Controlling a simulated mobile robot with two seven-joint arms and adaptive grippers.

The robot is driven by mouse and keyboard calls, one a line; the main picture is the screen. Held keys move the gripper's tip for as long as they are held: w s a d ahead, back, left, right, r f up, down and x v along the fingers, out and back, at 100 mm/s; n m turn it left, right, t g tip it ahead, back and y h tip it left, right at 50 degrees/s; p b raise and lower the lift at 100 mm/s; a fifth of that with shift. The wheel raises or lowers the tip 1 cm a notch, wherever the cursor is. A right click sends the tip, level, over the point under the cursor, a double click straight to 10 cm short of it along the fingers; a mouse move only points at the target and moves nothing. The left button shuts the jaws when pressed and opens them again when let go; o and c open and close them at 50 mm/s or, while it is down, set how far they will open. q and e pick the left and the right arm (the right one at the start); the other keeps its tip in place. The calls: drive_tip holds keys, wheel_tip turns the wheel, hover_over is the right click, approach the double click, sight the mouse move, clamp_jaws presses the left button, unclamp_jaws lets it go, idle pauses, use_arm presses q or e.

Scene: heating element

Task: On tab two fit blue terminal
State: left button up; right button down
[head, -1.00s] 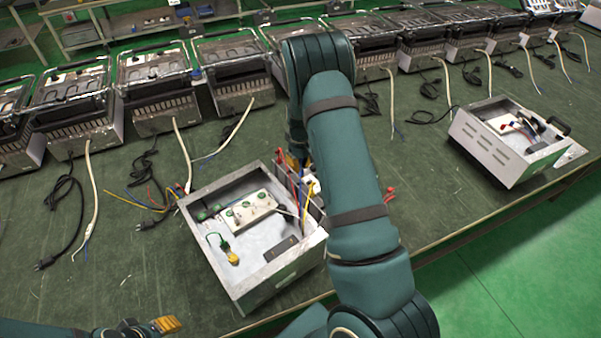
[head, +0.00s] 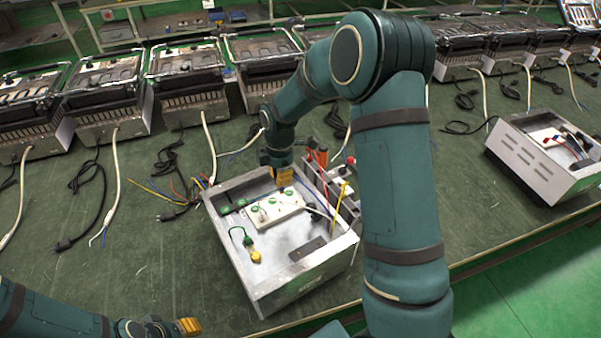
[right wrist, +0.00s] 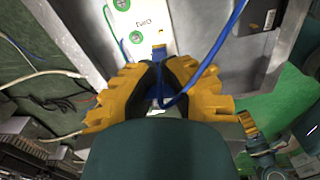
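The open metal box (head: 268,290) stands on the green bench. Inside it is a white terminal block (head: 265,215) with green round marks. The block also shows at the top of the right wrist view (right wrist: 138,18). My right gripper (head: 284,177) is over the block's far right end. In the right wrist view, its yellow-and-black fingers are closed around the blue wire (right wrist: 213,55). The blue terminal (right wrist: 159,52) points from the fingertips at the block's edge; whether it touches a tab is unclear. My left gripper (head: 188,326) is at the lower left, its opening unclear.
Another metal box (head: 540,160) stands at right. Heater units line the back.

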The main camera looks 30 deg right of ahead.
drive_tip(key=shift+a+n, duration=0.55)
drive_tip(key=shift+n, duration=0.15)
drive_tip(key=shift+f+b, duration=1.2)
drive_tip(key=shift+f, duration=0.55)
drive_tip(key=shift+f+b, duration=0.75)
drive_tip(key=shift+f, duration=0.45)
drive_tip(key=shift+f+b, duration=0.7)
drive_tip(key=shift+f, duration=0.6)
